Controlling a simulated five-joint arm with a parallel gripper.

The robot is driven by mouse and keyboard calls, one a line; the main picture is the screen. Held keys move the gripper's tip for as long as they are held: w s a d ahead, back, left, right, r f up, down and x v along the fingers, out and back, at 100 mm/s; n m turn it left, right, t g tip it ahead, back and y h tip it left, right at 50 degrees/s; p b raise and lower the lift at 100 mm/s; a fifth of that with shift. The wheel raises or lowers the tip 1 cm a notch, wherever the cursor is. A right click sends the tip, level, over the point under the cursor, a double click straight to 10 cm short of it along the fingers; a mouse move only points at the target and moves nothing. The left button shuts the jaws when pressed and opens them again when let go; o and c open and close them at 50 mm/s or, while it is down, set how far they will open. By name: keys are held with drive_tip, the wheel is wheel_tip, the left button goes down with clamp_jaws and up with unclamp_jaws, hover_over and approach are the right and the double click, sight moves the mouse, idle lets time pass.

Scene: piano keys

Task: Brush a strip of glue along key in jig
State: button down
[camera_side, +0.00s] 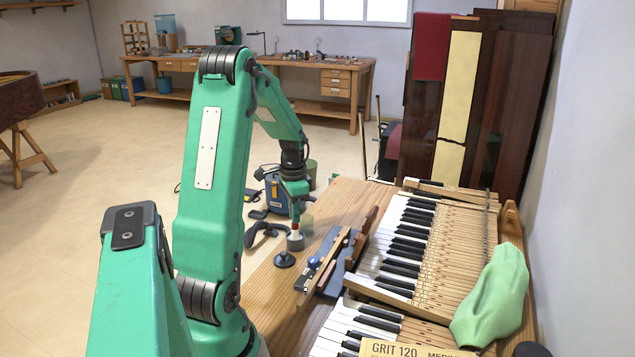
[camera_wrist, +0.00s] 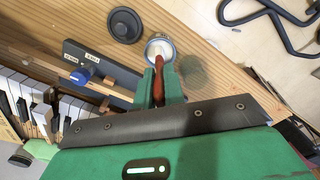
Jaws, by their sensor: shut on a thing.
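My gripper (camera_side: 297,212) points down just above the glue pot (camera_side: 295,241) near the bench's left edge. In the wrist view, its green fingers (camera_wrist: 162,88) are shut on a brush with a reddish-brown handle (camera_wrist: 158,66). The brush's lower end is at the mouth of the pot (camera_wrist: 160,42); the bristles are hidden, so I cannot tell how deep they reach. The dark blue jig (camera_side: 331,280) lies to the right of the pot, with a pale wooden key (camera_side: 325,262) along it. It also shows in the wrist view (camera_wrist: 120,72), with a blue knob.
A round black piece (camera_side: 284,259) stands beside the pot. The piano keyboard (camera_side: 400,245) fills the bench right of the jig, with a green cloth (camera_side: 492,297) and a sandpaper sheet (camera_side: 400,348) on it. Bare wood (camera_side: 345,192) shows behind the jig.

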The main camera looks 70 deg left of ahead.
idle(0.4)
drive_tip(key=shift+r, duration=3.5)
drive_tip(key=shift+r, duration=0.1)
drive_tip(key=shift+r, duration=0.25)
wheel_tip(320, 180, up, 8)
drive_tip(key=w+d, duration=0.5)
drive_tip(key=d, duration=0.6)
drive_tip(key=w+d, duration=0.5)
drive_tip(key=d, duration=0.6)
drive_tip(key=w+d, duration=0.5)
drive_tip(key=d, duration=0.6)
wheel_tip(320, 180, down, 5)
drive_tip(key=shift+w+f, duration=0.15)
drive_tip(key=shift+f, duration=0.05)
